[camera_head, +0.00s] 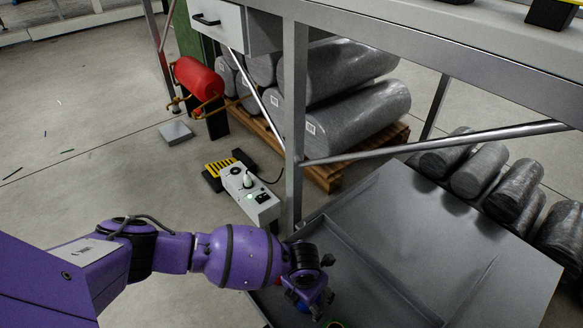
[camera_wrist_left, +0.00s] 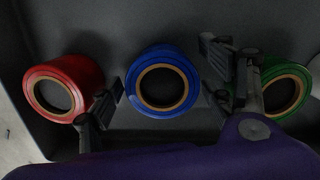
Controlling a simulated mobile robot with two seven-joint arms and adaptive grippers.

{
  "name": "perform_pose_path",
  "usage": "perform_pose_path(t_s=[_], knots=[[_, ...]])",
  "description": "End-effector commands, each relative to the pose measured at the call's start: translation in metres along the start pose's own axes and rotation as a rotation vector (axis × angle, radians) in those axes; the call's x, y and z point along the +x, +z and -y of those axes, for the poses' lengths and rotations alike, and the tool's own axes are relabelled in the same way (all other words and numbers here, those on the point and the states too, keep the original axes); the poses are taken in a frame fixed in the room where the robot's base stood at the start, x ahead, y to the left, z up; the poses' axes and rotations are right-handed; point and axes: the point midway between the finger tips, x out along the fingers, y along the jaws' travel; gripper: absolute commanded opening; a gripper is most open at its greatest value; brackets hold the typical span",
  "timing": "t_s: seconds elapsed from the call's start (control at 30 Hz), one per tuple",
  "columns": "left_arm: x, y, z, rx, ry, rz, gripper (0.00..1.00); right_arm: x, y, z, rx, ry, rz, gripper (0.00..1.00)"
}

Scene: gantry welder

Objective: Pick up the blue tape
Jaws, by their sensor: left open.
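The blue tape (camera_wrist_left: 135,84) is a roll with a tan core, lying flat on a dark grey surface in the middle of the left wrist view. My left gripper (camera_wrist_left: 166,80) is open and empty, one finger to each side of the blue tape in that view; I cannot tell the height between them. In the head view the left gripper (camera_head: 318,287) is low over the grey metal tray (camera_head: 375,285), and only a bit of the blue tape (camera_head: 302,306) shows beneath it. My right gripper is not in view.
A red tape (camera_wrist_left: 84,68) lies left of the blue one and a green tape (camera_wrist_left: 290,72) right of it, each close to a finger. A raised tray wall runs nearby. A table leg (camera_head: 295,120) and a control box (camera_head: 250,197) stand beyond the arm.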

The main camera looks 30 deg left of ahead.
Motion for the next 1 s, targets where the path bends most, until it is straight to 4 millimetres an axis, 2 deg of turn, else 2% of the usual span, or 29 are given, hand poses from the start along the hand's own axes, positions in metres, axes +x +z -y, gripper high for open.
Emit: perform_pose_path(t_s=[0.03,0.2,0.6,0.87,1.0], knots=[[0.000,0.005,0.001,0.000,0.000,0.007,0.74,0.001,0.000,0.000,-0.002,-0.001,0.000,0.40],[-0.002,0.006,0.001,0.000,-0.001,0.009,0.74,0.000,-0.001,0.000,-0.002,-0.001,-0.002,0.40],[-0.002,0.005,0.001,0.000,0.000,0.008,0.22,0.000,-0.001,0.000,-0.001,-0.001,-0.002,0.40],[-0.003,0.006,0.001,0.000,-0.001,0.009,0.22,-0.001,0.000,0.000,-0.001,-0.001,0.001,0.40],[-0.012,0.007,0.001,0.000,-0.001,0.009,0.22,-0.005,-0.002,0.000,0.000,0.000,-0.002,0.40]])
